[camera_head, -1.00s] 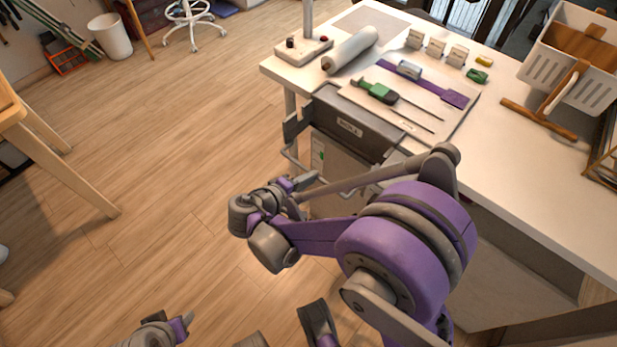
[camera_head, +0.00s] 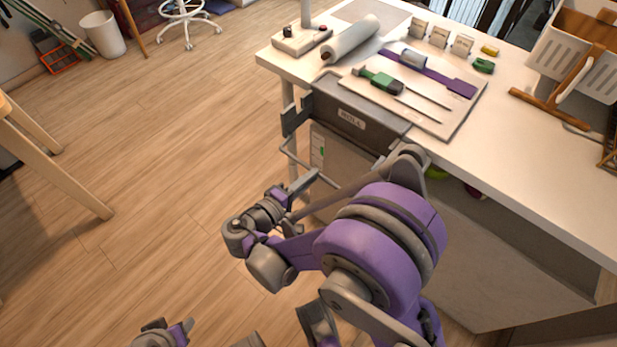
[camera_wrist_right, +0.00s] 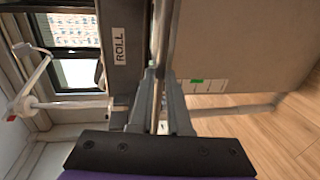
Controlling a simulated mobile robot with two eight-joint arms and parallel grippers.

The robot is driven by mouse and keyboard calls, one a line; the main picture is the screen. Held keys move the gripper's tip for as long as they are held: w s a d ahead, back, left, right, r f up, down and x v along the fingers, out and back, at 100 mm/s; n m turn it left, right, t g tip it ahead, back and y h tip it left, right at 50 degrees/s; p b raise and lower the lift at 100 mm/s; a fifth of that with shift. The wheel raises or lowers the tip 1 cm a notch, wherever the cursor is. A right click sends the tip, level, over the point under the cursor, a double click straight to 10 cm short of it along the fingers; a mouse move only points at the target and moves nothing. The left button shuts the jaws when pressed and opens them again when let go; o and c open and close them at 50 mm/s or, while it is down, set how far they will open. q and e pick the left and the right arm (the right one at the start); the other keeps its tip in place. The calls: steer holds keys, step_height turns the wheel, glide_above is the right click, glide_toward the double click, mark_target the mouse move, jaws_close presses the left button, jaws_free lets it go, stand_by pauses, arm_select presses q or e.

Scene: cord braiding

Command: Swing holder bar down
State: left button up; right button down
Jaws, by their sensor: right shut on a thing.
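The holder bar (camera_head: 302,166) is a thin grey bent bar at the front of the grey unit marked ROLL (camera_head: 350,118) on the table's front edge. My right gripper (camera_head: 312,178) is at this bar, in front of the unit.
The white table (camera_head: 535,170) carries a pale roll (camera_head: 350,40), a board with a green-handled tool (camera_head: 380,80), small blocks and a white rack (camera_head: 575,70). A cabinet side (camera_head: 480,250) is below its edge.

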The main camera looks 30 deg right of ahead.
steer(key=c, duration=0.9)
jaws_free()
steer(key=shift+d, duration=0.15)
steer(key=shift+o, duration=0.2)
steer(key=p+v, duration=0.2)
steer(key=v, duration=0.9)
